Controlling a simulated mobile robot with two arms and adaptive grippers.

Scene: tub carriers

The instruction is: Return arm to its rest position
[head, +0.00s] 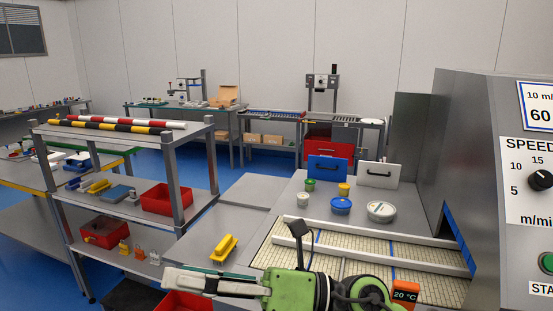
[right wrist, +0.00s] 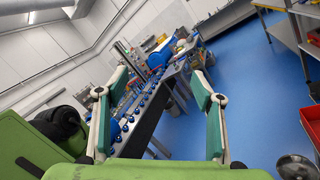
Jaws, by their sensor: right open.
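My right gripper (head: 168,277) crosses the bottom of the head view, its fingers pointing left, in front of the grey bench and the conveyor. In the right wrist view its two fingers (right wrist: 157,62) stand wide apart with nothing between them. My left gripper is not in view. On the grey table behind the conveyor stand a blue carrier (head: 327,169) and a white carrier (head: 379,176), each with a dark handle. Before them are a green-lidded tub (head: 310,185), a yellow tub (head: 344,189), a small pale tub (head: 303,199), a blue tub (head: 341,206) and a white tub (head: 381,211).
The conveyor (head: 350,258) has metal rails and runs into a steel machine (head: 480,170) at the right. A yellow object (head: 223,248) lies on the bench at the left. A shelf rack (head: 125,136) with red bins stands farther left. Blue floor (right wrist: 225,110) shows beyond the fingers.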

